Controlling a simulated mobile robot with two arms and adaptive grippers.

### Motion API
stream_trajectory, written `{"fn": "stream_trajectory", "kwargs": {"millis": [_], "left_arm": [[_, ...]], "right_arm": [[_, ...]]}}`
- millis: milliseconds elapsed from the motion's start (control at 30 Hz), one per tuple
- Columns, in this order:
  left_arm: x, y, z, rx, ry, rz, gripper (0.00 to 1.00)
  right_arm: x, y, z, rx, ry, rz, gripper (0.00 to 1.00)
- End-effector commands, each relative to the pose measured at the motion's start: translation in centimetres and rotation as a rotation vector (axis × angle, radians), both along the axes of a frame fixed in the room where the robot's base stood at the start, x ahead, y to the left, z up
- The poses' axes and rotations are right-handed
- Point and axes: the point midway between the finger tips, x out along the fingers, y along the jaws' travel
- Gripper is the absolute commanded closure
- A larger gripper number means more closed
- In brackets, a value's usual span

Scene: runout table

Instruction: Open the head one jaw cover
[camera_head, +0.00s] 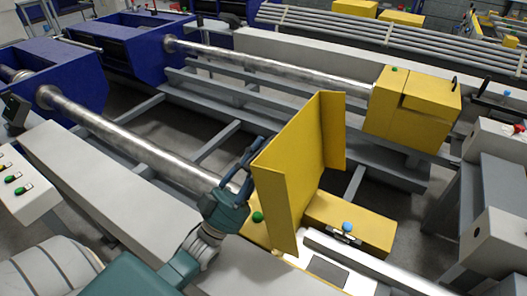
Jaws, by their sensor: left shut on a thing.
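The yellow jaw cover (292,165) of the near head stands swung up, upright, over its yellow housing (368,229). Its broad panel and a side flange face me, and the housing top beside it is exposed. My left gripper (250,152) is at the cover's left edge, shut on it; the exact contact of the fingers is partly hidden. My left arm reaches in from the bottom left. My right gripper does not show.
A steel bar (130,142) runs from a blue housing (50,74) towards the near head. A second yellow head (411,108) stands behind at the right, its cover down. A button panel (20,184) is at the left edge. Grey rails (230,128) fill the middle.

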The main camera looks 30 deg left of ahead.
Motion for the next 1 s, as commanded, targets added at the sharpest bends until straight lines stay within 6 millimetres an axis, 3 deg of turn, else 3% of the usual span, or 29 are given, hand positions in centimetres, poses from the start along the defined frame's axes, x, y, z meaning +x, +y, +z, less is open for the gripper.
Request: {"fn": "stream_trajectory", "kwargs": {"millis": [433,467,500,867,1000], "left_arm": [[0.0,0.1,0.0,0.005,-0.002,0.005,1.0],[0.0,0.1,0.0,0.005,-0.002,0.005,0.79],[0.0,0.1,0.0,0.005,-0.002,0.005,0.74],[-0.2,0.1,-0.3,0.004,0.0,0.002,0.74],[-1.7,0.5,-1.0,0.004,0.002,0.004,0.74]], "right_arm": [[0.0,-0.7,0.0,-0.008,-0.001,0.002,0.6],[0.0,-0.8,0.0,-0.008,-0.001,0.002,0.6],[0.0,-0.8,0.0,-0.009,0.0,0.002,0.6],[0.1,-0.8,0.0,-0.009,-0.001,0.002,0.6],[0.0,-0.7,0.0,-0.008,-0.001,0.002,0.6]]}}
